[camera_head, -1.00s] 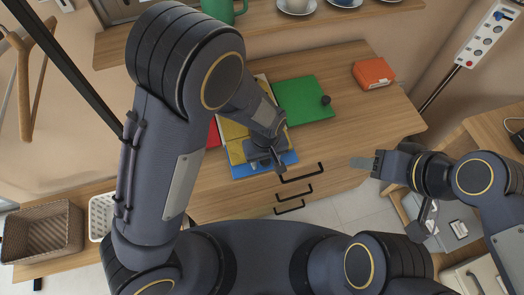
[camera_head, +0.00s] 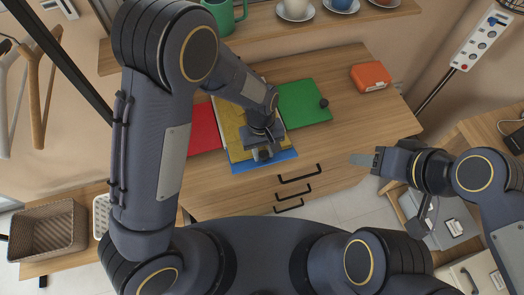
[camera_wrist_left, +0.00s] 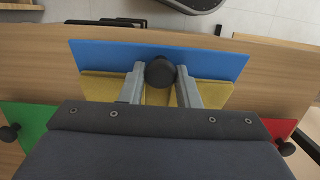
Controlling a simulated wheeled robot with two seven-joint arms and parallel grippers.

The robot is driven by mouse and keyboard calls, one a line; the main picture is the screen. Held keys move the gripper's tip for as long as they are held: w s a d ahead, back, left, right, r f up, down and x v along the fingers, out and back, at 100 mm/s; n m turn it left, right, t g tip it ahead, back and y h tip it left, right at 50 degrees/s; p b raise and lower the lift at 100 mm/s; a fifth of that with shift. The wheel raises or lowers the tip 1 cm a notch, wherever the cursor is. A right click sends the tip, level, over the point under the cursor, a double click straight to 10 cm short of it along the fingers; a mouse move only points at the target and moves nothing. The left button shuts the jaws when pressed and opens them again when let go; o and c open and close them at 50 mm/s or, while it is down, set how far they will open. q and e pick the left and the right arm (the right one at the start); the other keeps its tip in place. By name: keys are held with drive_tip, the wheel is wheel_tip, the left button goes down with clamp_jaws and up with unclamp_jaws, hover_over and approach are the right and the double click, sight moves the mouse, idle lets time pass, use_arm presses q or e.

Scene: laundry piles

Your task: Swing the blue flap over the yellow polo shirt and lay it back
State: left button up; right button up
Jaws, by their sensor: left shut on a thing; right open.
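The blue flap (camera_head: 270,163) lies at the table's near edge, and shows in the left wrist view (camera_wrist_left: 215,58). The yellow polo shirt (camera_head: 230,118) lies on the board, largely hidden under my left arm; a yellow strip (camera_wrist_left: 210,94) overlaps the blue flap in the left wrist view. My left gripper (camera_head: 263,153) is over the near end of the shirt. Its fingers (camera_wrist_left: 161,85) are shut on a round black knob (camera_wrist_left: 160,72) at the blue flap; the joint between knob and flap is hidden. My right gripper (camera_head: 362,159) is open and empty, off the table to the right.
A green flap (camera_head: 300,101) with a black knob lies right of the shirt, a red flap (camera_head: 203,128) left. An orange box (camera_head: 371,77) stands further right on the wooden table (camera_head: 375,125). A shelf with cups is behind; drawer handles are below the near edge.

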use_arm(q)
drive_tip(key=shift+w+a+r, duration=0.1)
drive_tip(key=shift+w+r, duration=0.2)
drive_tip(key=shift+r, duration=0.1)
use_arm(e)
drive_tip(key=shift+r, duration=0.3)
use_arm(q)
drive_tip(key=shift+w+a+r+g+p, duration=0.25)
drive_tip(key=shift+w+r+g+p, duration=0.15)
drive_tip(key=shift+w+r+p, duration=0.35)
drive_tip(key=shift+w, duration=0.25)
use_arm(e)
drive_tip(key=shift+r, duration=0.8)
use_arm(q)
drive_tip(key=shift+w+a+r+g+h+p, duration=0.3)
drive_tip(key=shift+w+r+g+p, duration=0.25)
drive_tip(key=shift+w, duration=0.25)
drive_tip(key=shift+w+a, duration=0.1)
drive_tip(key=shift+w, duration=0.2)
use_arm(e)
drive_tip(key=shift+r, duration=0.6)
use_arm(q)
drive_tip(key=shift+w, duration=0.1)
